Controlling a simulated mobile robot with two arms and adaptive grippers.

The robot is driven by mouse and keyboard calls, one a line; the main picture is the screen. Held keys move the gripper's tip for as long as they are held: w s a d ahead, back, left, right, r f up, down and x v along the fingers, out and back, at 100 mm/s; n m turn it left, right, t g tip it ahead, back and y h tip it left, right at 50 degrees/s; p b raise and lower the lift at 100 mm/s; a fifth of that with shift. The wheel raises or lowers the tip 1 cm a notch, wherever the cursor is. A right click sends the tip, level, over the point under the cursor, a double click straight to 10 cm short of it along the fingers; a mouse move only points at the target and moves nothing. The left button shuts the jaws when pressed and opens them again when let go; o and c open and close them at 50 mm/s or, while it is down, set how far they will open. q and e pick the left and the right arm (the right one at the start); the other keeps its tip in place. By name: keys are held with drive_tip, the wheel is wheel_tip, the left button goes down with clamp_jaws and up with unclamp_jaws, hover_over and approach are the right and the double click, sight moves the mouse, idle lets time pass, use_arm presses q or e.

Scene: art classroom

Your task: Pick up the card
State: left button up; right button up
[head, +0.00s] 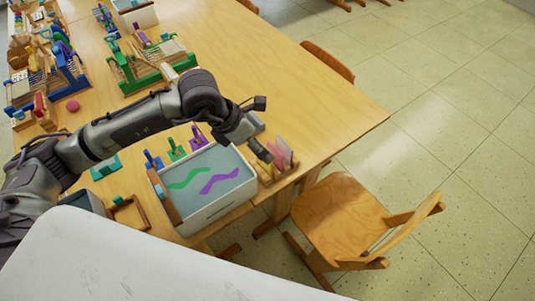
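A small wooden rack (276,175) stands at the table's right front edge, to the right of a white tray. Upright thin pieces that look like cards (286,149), pinkish and pale, stand in it. I cannot tell which one is the card of the task. My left arm reaches in from the left across the table. Its gripper (262,150) is over the tray's far right corner, close beside the rack's cards. The fingers are small and dark, so I cannot tell whether they are open or touching a card. My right gripper is not in view.
The white tray (225,211) has a blue-grey surface with green and purple wavy strokes. Small green (175,150) and purple (198,138) stands are behind it. Wooden frames (150,66) and a pink ball (72,105) lie farther back. A wooden chair (338,217) stands at the right; the table's right side is clear.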

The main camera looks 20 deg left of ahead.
use_arm(q)
drive_tip(key=w+a+y, duration=0.1)
drive_tip(key=a+y, duration=0.1)
drive_tip(key=a, duration=0.1)
drive_tip(key=p, duration=0.2)
hover_over(264, 164)
drive_tip(key=a, duration=0.1)
drive_tip(key=f, duration=0.6)
drive_tip(key=s+f, duration=0.1)
drive_tip(key=f, duration=0.2)
drive_tip(key=p+x, duration=0.1)
drive_tip(key=x, duration=0.2)
drive_tip(key=shift+w+d+f, duration=0.15)
drive_tip(key=shift+w+f, duration=0.05)
drive_tip(key=shift+w, duration=0.05)
drive_tip(key=shift+f, duration=0.3)
drive_tip(key=c, duration=0.7)
